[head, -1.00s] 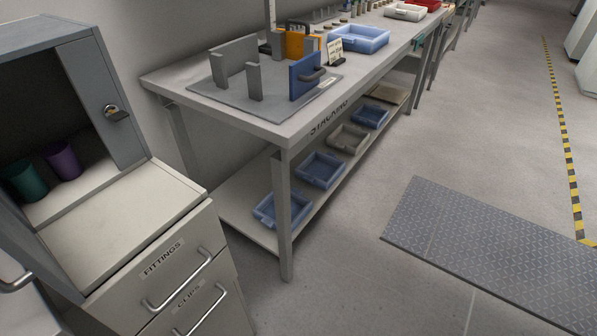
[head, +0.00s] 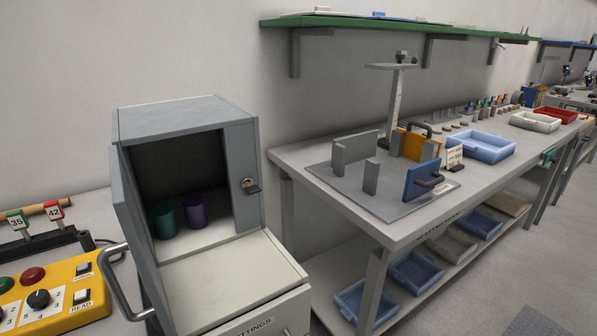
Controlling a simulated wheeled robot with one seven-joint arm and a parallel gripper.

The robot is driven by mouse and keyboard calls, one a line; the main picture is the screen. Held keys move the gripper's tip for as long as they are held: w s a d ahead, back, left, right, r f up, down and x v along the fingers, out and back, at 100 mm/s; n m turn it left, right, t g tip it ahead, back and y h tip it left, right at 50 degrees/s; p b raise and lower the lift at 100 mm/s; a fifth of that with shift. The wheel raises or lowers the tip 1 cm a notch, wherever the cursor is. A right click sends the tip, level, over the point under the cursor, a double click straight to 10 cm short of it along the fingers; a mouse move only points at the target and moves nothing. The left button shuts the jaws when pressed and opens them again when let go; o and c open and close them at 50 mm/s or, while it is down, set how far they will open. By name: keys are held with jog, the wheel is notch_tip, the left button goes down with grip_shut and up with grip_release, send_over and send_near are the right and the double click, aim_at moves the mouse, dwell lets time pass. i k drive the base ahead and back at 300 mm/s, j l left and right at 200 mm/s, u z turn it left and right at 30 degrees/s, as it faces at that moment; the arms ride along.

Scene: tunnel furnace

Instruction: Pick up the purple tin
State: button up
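The purple tin (head: 194,211) stands upright inside an open grey cabinet (head: 182,121), toward the right of its floor. A teal-green tin (head: 162,221) stands just left of it, very close; I cannot tell whether they touch. The cabinet's door (head: 131,240) is swung open on the left, with a long curved handle. My gripper is not in the head view.
The cabinet sits on a drawer unit (head: 230,282) with a pale top. A yellow control box (head: 50,292) with buttons and a knob is at the left. A grey workbench (head: 400,221) with a fixture and trays stands right, under a green shelf (head: 370,24).

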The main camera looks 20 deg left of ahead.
aim_at(194, 205)
jog(key=u, duration=1.35)
jog(key=i+l+u, duration=0.15)
jog(key=l+u, duration=0.2)
jog(key=l, duration=0.6)
jog(key=i+l+u, duration=0.1)
jog(key=l+u, duration=0.25)
jog(key=l, duration=0.6)
jog(key=k+l+u, duration=0.1)
jog(key=l+u, duration=0.25)
jog(key=l, duration=0.6)
jog(key=i+j+z, duration=0.1)
jog(key=z, duration=0.3)
jog(key=j+z, duration=0.15)
jog(key=z, duration=0.3)
jog(key=j+z, duration=0.2)
jog(key=z, duration=0.2)
jog(key=i+j+z, duration=0.1)
jog(key=z, duration=0.35)
jog(key=j+z, duration=0.1)
jog(key=j, duration=0.3)
jog(key=k+j+z, duration=0.15)
jog(key=j, duration=0.3)
jog(key=k+j+z, duration=0.1)
jog(key=j, duration=0.3)
jog(key=k+j+z, duration=0.15)
jog(key=j, duration=0.25)
jog(key=i, duration=0.05)
